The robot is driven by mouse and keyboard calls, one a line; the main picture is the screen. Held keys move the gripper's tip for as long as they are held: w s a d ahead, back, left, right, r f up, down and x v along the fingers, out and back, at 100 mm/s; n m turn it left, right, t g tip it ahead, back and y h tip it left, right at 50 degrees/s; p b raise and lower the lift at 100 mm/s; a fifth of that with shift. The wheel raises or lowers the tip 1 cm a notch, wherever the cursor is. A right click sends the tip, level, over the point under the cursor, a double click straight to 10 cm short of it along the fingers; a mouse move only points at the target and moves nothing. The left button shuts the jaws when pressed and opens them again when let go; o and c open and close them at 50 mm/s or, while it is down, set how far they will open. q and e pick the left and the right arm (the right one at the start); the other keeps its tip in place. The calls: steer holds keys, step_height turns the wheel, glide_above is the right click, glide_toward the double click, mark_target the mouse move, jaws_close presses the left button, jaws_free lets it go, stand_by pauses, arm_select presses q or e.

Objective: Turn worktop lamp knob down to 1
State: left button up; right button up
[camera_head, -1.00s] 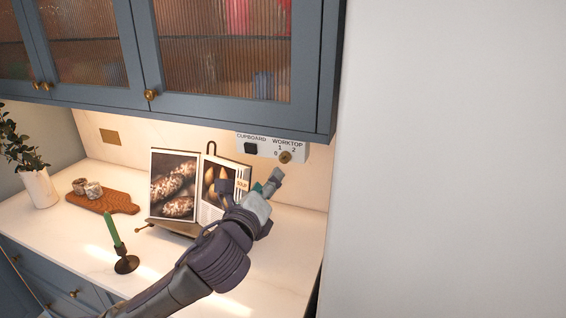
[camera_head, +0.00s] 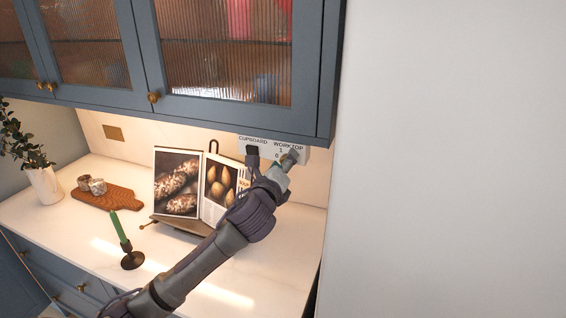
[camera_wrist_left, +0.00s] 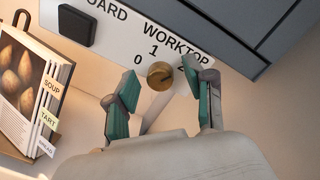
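The worktop lamp knob (camera_wrist_left: 160,75) is a round brass knob on a white panel (camera_wrist_left: 118,38) marked CUPBOARD and WORKTOP. In the left wrist view the digits 0 and 1 show beside it; the 2 is largely hidden by a finger. I cannot tell which digit the knob points to. My left gripper (camera_wrist_left: 159,70) is open, with its green-padded fingers either side of the knob and gaps showing between pads and knob. In the head view the left gripper (camera_head: 272,157) is up at the panel and covers part of it. My right gripper is not in view.
A black cupboard switch (camera_wrist_left: 76,26) sits left of the knob. An open cookbook (camera_head: 178,183) on a stand is close below and left of my arm. Blue cabinets (camera_head: 215,108) overhang the panel. A green candle (camera_head: 120,228) and wooden board (camera_head: 118,200) stand on the worktop.

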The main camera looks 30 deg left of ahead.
arm_select(q)
jaws_close()
steer(key=shift+n, duration=0.3)
steer(key=n, duration=1)
steer(key=shift+a+f+n, duration=0.1)
steer(key=shift+n, duration=0.3)
steer(key=shift+h, duration=0.3)
steer(key=shift+o, duration=0.5)
jaws_free()
